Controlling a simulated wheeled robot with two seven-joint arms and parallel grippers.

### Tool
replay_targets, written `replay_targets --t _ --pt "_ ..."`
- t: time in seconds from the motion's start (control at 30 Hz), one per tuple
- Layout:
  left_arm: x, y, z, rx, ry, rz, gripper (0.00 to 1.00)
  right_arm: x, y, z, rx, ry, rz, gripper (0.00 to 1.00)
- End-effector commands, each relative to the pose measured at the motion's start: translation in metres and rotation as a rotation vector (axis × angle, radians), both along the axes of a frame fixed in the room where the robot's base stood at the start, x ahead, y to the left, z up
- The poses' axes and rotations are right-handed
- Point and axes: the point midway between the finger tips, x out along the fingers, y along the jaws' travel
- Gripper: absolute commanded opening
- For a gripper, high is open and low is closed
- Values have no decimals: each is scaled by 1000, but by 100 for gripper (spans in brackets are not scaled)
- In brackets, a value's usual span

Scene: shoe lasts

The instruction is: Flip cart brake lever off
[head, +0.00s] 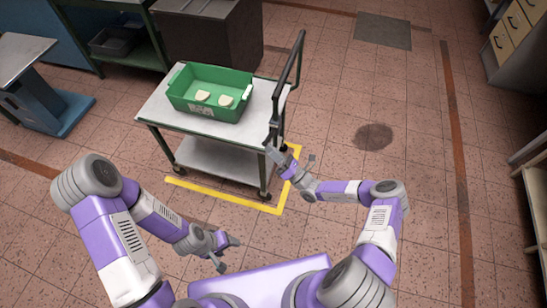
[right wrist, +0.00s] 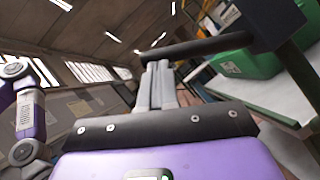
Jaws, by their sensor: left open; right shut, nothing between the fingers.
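The cart (head: 152,108) stands ahead of me, with a pale top, a lower shelf and a dark push handle (head: 298,62) on its right side. The handle's black bar (right wrist: 205,46) also crosses the right wrist view. My right gripper (head: 271,148) is shut and empty by the cart's near right corner, below the handle. In the right wrist view its closed fingers (right wrist: 157,82) point toward the bar; whether they touch it I cannot tell. I cannot make out the brake lever clearly. My left gripper (head: 229,254) is open and empty, low and nearer to me, apart from the cart.
A green crate (head: 178,92) with two pale pieces sits on the cart. Yellow floor tape (head: 222,200) runs around the cart. A blue-based stand (head: 62,112) is at the left, and cabinets (head: 512,42) are at the right. The floor right of the cart is clear.

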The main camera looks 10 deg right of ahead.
Motion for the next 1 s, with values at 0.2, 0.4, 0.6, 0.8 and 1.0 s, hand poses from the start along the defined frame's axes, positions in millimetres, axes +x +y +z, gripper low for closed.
replay_targets --t 0.2,0.4,0.6,0.8,1.0 --pt "0 0 4 0 0 0 62 1 0 2 12 23 -1 0" --pt "0 0 4 0 0 0 62 1 -1 2 13 24 -1 0" --pt "0 0 4 0 0 0 62 1 -1 2 12 23 -1 0" --pt "0 0 -7 0 0 0 62 -5 2 -14 13 25 3 0" --pt "-1 0 -20 0 1 0 62 -24 -5 -42 12 27 3 0"
